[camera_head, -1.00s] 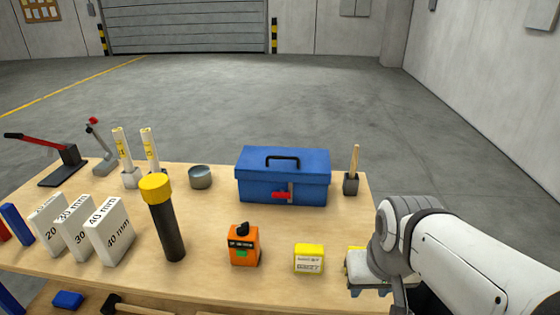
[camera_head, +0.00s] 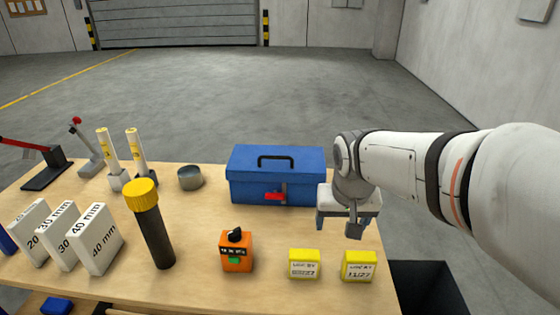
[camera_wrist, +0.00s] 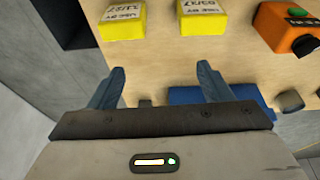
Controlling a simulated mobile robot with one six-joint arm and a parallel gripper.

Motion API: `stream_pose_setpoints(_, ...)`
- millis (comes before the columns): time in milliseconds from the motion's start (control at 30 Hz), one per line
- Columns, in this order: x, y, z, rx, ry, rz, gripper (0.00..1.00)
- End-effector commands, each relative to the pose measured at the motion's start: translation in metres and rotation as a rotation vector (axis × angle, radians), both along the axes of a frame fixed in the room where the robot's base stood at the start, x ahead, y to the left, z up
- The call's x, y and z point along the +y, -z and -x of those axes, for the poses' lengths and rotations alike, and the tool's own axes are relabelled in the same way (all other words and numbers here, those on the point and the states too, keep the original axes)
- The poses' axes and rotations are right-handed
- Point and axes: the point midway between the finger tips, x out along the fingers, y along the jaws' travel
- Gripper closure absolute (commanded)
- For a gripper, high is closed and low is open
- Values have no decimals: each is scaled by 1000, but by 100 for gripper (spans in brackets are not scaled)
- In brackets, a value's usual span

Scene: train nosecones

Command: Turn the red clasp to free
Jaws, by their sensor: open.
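The red clasp (camera_head: 275,197) sits on the front of the closed blue toolbox (camera_head: 245,190), beside a grey upright strip, with its red part pointing left. The toolbox stands at the back of the table, and its black handle lies on the lid. My gripper (camera_head: 336,229) is open and empty, to the right of the clasp and apart from it, pointing down over the table. In the wrist view its two blue-grey fingers (camera_wrist: 161,78) are spread. A part of the blue toolbox (camera_wrist: 198,95) shows between and beyond them; the clasp is not visible there.
Two yellow boxes (camera_head: 304,264) (camera_head: 359,266) and an orange box (camera_head: 236,253) stand along the front of the table (camera_head: 205,225). A black tube with a yellow cap (camera_head: 153,225) and white blocks (camera_head: 96,240) stand left. A grey cup (camera_head: 190,178) is left of the toolbox.

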Motion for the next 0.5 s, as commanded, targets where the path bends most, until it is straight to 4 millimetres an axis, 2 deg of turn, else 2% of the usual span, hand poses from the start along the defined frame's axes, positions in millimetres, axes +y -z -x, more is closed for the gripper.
stream_pose_setpoints(33,13,2,-28,-4,-4,3,24)
stream_pose_setpoints(200,63,10,-112,-47,3,3,24)
stream_pose_setpoints(333,103,25,-161,-76,7,-3,24)
stream_pose_setpoints(400,121,32,-180,-90,9,-7,24)
stream_pose_setpoints(500,139,41,-198,-104,10,-11,24)
